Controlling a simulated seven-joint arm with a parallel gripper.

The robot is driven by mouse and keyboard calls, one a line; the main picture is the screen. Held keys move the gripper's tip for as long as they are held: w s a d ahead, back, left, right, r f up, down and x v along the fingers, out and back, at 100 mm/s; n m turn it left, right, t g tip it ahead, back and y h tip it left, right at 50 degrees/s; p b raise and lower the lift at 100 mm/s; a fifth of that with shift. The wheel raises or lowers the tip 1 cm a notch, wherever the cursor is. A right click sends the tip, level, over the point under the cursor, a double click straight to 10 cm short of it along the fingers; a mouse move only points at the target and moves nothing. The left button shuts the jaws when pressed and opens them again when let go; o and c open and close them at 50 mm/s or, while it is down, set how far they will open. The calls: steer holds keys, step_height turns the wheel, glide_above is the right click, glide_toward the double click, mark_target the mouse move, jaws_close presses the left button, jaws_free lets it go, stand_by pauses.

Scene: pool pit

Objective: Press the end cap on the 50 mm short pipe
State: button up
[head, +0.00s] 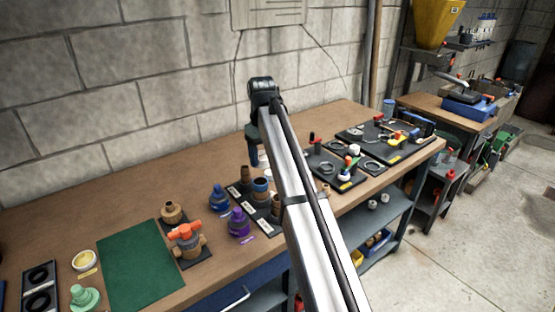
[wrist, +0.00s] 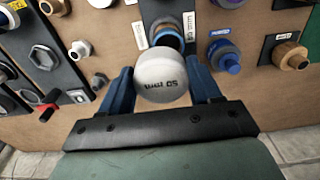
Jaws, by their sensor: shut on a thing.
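The white end cap (wrist: 163,72), marked "50 mm" upside down in the wrist view, sits between the blue fingers of my gripper (wrist: 162,88), which is shut on it. In the head view my gripper (head: 257,148) hangs over the workbench, and the arm hides much of the cap. Just beyond the cap in the wrist view is a blue pipe (wrist: 167,38) with a dark brown opening, on a dark labelled holder; the label is too small to read surely. The cap covers part of this pipe. I cannot tell whether they touch.
Brown fittings (head: 245,173) stand on the same dark rack. Blue (head: 219,198) and purple (head: 238,224) fittings stand close by on its left. An orange-handled valve (head: 187,238) and a green mat (head: 140,265) lie farther left. Black tool trays (head: 335,170) fill the right.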

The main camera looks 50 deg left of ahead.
mark_target(261, 182)
steer(key=shift+s+r, duration=0.3)
steer(key=shift+s, duration=0.3)
steer(key=shift+f, duration=3.15)
steer(key=shift+f, duration=0.2)
steer(key=o, duration=1.2)
steer(key=shift+o, duration=0.2)
steer(key=shift+r, duration=0.1)
steer(key=shift+r, duration=3.45)
steer(key=shift+c, duration=0.4)
